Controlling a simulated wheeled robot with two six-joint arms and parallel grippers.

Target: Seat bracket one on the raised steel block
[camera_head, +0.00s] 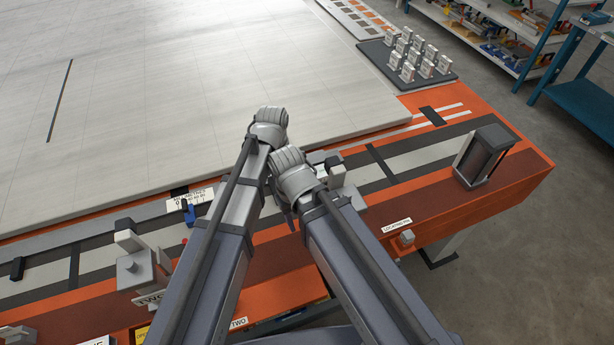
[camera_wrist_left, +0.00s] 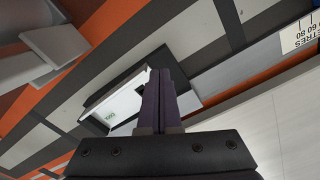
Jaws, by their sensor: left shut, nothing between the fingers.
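My left gripper (camera_wrist_left: 159,100) is shut with nothing between its dark fingers. In the wrist view its fingertips overlap a white part with a small green mark (camera_wrist_left: 122,106), set against a dark angular piece on the rail; I cannot tell whether they touch. I cannot tell whether this part is bracket one. A grey steel block (camera_wrist_left: 62,42) lies at the upper left of that view, and a grey block (camera_head: 352,196) stands just right of my wrists in the head view. My right arm's wrist is beside the left one; its fingers are hidden.
An orange bench edge (camera_head: 440,215) with grey and dark rails runs along a large pale panel (camera_head: 150,90). A dark upright frame (camera_head: 486,156) stands at right, another grey fixture (camera_head: 140,268) at left. Several white pieces stand on a dark tray (camera_head: 447,77) at the far right.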

